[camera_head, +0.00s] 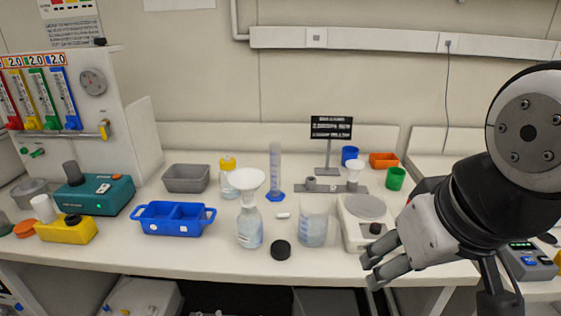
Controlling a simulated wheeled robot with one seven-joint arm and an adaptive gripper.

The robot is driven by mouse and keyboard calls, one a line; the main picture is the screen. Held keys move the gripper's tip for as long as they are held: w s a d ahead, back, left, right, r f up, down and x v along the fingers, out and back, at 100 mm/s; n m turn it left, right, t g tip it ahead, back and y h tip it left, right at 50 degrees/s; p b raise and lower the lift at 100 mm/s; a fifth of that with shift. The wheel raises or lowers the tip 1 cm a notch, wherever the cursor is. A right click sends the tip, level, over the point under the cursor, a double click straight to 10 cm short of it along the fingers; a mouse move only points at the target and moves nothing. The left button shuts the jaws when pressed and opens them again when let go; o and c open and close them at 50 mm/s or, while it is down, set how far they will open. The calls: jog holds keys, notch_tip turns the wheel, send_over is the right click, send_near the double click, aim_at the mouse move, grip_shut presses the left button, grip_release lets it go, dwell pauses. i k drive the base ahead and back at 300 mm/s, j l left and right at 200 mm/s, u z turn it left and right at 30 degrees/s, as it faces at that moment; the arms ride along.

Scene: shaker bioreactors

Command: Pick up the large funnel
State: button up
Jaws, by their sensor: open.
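A large white funnel (245,181) sits in the mouth of a clear bottle (250,226) near the middle of the bench. The bottle stands upright with pale bluish contents or a label low on it. A smaller white funnel (354,171) stands at the grey stand behind the scale. My gripper (368,273) is open at the bench's front right, well to the right of the large funnel and apart from it. Nothing shows between its fingers.
A clear beaker (313,228) and a scale (365,208) stand between my gripper and the bottle. A black cap (281,250) lies in front. A graduated cylinder (275,175), a yellow-capped bottle (228,170) and a blue tray (173,218) are around the bottle.

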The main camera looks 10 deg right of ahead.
aim_at(247, 181)
jog(key=i+j, duration=0.15)
jog(key=j, duration=0.2)
jog(key=i+j+u, duration=0.1)
jog(key=j, duration=0.3)
jog(key=i+j, duration=0.15)
jog(key=j, duration=0.2)
jog(key=i+j, duration=0.15)
jog(key=j, duration=0.2)
jog(key=u, duration=0.05)
